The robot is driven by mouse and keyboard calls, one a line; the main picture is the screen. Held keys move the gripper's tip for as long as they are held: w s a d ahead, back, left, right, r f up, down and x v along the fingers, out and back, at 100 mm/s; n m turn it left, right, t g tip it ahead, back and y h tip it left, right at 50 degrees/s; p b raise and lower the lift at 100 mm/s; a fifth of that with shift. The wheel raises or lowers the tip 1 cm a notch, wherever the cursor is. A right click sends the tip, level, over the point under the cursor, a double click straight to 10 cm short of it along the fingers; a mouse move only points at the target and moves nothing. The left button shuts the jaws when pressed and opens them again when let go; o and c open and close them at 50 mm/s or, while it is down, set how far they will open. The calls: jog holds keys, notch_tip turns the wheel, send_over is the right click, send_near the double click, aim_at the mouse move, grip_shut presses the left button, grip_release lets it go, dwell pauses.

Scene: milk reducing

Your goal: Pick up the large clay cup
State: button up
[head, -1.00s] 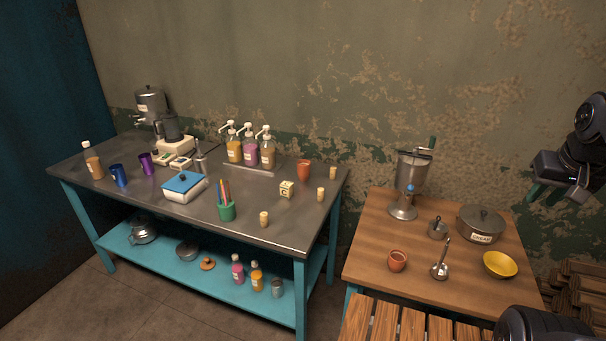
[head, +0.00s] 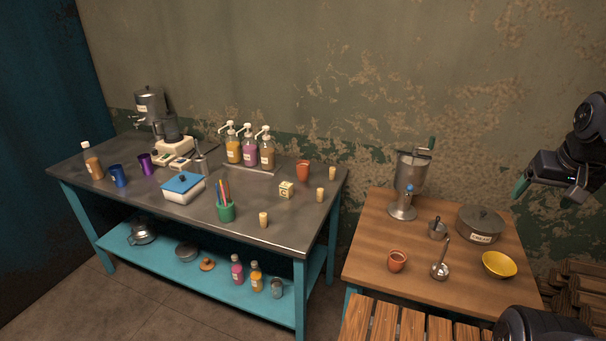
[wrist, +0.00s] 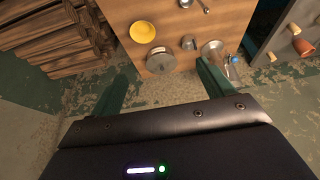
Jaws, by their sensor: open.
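A tall orange-brown clay cup (head: 303,170) stands upright at the back right of the steel table; it looks like the larger of two clay cups. It also appears at the right edge of the wrist view (wrist: 303,45). A shorter clay cup (head: 397,262) stands at the front left of the wooden table. My gripper (head: 548,193) is raised in the air at the right, beyond the wooden table and far from both cups. In the wrist view its green fingers (wrist: 164,66) are spread apart with nothing between them.
The wooden table (head: 375,235) holds a steel dispenser (head: 405,190), a lidded pot (head: 481,224), a yellow bowl (head: 499,264) and small metal items. Near the tall cup are pump bottles (head: 250,148), a lettered cube (head: 286,189) and small corks (head: 333,173).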

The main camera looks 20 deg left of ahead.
jog(key=w+a+r, duration=0.3)
jog(key=w+a, duration=0.1)
jog(key=w, duration=0.5)
jog(key=w+a+r, duration=0.2)
jog(key=w+a, duration=0.2)
jog(key=w, duration=0.6)
jog(key=w+a+f, duration=0.3)
jog(key=w+a, duration=0.6)
jog(key=a, duration=0.4)
jog(key=w+a+f, duration=0.3)
jog(key=w+a, duration=0.7)
jog(key=a, duration=0.2)
jog(key=t, duration=0.2)
send_over(303, 172)
jog(key=s+a, duration=0.1)
jog(key=s, duration=0.1)
notch_tip(303, 172, down, 22)
jog(key=x, duration=1)
jog(key=shift+w+r, duration=0.1)
jog(key=shift+w, duration=0.05)
jog(key=c, duration=1.1)
